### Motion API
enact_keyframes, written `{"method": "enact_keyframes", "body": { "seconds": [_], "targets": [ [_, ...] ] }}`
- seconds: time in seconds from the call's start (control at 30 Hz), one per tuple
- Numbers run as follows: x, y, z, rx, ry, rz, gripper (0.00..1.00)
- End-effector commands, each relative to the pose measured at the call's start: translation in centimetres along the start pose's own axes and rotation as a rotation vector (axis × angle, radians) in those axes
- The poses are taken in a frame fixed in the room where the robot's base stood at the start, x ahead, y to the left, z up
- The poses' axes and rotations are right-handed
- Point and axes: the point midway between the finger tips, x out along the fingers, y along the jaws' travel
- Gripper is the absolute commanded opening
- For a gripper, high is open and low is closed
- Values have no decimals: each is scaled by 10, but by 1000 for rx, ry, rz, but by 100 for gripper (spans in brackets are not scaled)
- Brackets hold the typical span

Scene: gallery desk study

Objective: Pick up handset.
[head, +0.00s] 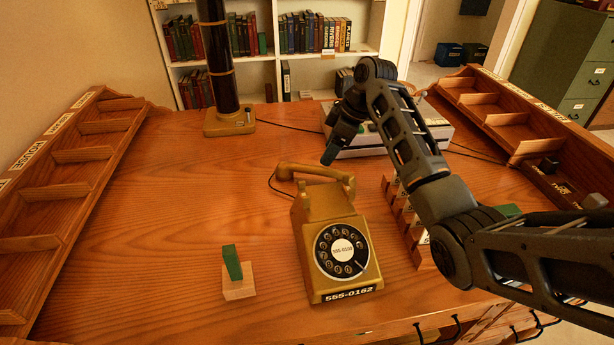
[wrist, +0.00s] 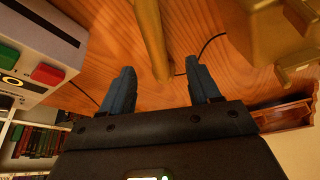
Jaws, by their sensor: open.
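The handset (head: 316,171) is a gold bar with thicker ends at the back of the gold rotary telephone (head: 312,207). My gripper (head: 328,156) is above and just behind the handset, pointing down. In the wrist view, my open gripper (wrist: 159,68) has dark blue fingers spread apart. The handset (wrist: 151,38) shows between them in the picture, with gaps on both sides. The telephone body (wrist: 275,35) is at the upper right there. Nothing is held.
A grey-white machine (head: 400,137) with coloured buttons stands behind my arm. A green stamp on a wooden block (head: 238,292) sits front left. Wooden racks (head: 70,160) line the desk's sides. A black lamp post (head: 217,55) rises at the back. The left-centre desk is clear.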

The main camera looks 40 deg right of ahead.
Motion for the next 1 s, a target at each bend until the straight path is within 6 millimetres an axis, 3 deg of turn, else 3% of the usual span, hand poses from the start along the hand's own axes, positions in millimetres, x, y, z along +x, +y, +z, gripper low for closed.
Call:
{"method": "enact_keyframes", "body": {
  "seconds": [0.53,0.8,1.0],
  "targets": [
    [49,0,4,0,-2,-2,62],
    [85,0,2,0,-1,-1,62],
    [91,0,2,0,0,0,62]
  ]
}}
